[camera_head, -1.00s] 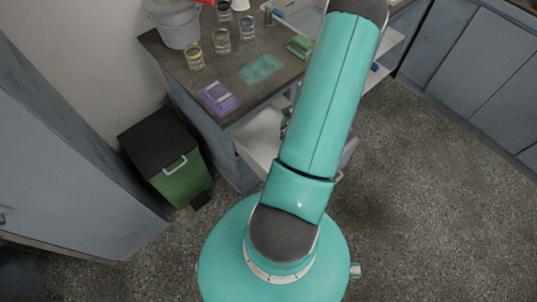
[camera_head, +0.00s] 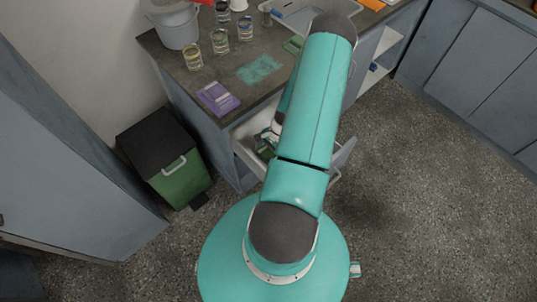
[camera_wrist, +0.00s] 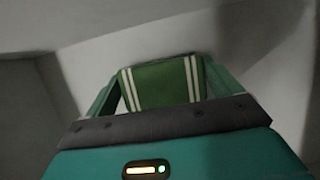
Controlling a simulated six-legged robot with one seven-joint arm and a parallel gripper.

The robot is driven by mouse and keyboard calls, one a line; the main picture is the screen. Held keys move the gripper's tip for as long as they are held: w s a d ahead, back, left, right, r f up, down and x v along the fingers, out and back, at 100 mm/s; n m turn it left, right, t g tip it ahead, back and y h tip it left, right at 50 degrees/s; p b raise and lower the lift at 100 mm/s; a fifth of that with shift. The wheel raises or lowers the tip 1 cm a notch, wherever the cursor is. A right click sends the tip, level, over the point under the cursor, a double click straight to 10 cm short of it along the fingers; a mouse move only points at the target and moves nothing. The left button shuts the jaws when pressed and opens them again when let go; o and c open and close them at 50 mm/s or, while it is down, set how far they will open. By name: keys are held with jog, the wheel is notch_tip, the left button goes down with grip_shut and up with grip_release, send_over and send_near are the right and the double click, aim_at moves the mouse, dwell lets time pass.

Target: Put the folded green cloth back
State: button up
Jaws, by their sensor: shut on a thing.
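The folded green cloth (camera_wrist: 160,84) has pale stripes near both sides. In the wrist view it sits between the two fingers of my gripper (camera_wrist: 162,76), which is shut on it. Pale walls surround it there. In the head view my gripper (camera_head: 266,146) is low at the open drawer (camera_head: 243,150) under the counter, with a dark green bit of the cloth showing. My arm hides much of the drawer. I cannot tell whether the cloth touches the drawer floor.
The counter (camera_head: 212,72) holds a purple folded cloth (camera_head: 217,98), a teal smear (camera_head: 259,69), several glass jars, a grey bucket (camera_head: 176,24) and another green item (camera_head: 293,44), partly behind my arm. A green bin (camera_head: 180,175) stands at left. The floor at right is clear.

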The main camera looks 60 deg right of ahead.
jog(key=shift+f, duration=0.15)
jog(key=o, duration=0.7)
jog(key=v, duration=1.2)
jog(key=shift+r, duration=0.2)
